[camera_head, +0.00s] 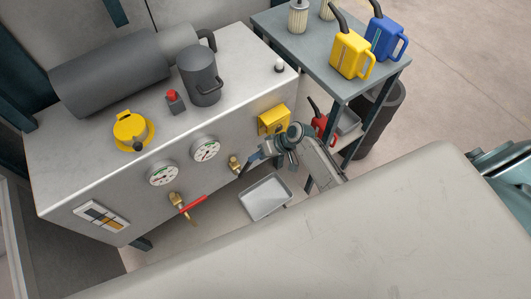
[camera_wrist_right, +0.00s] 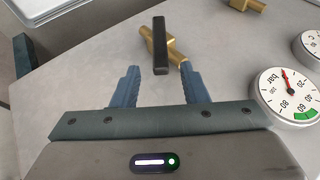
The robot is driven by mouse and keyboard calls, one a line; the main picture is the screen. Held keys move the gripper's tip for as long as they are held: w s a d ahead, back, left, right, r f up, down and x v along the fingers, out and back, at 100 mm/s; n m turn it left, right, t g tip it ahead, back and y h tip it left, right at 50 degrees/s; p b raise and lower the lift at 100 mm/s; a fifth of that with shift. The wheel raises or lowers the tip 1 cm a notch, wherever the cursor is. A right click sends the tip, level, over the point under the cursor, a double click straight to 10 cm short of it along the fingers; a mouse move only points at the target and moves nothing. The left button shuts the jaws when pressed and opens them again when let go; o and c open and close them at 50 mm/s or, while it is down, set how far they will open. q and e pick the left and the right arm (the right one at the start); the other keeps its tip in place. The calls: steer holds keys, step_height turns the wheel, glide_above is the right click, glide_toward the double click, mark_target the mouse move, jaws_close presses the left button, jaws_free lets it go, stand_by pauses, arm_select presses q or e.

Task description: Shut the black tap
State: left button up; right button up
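The black tap has a brass body (camera_head: 234,162) on the machine's front face, right of the gauges. In the right wrist view, its black bar handle (camera_wrist_right: 159,38) lies across the brass body (camera_wrist_right: 177,51). My right gripper (camera_head: 250,161) is at this tap in the head view, partly covering the handle. In the right wrist view, my right gripper (camera_wrist_right: 160,70) is open, with one blue finger on each side of the handle's near end. Gaps show between handle and fingers. My left gripper is in neither view.
A red-handled tap (camera_head: 192,204) is to the left, below two gauges (camera_head: 163,174). A yellow box (camera_head: 273,121) sits just above my right gripper. A grey tray (camera_head: 265,198) lies below. A shelf (camera_head: 283,28) with jugs stands at the right.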

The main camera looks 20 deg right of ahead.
steer(key=v, duration=0.3)
steer(key=shift+d+r, duration=0.15)
steer(key=shift+c, duration=0.2)
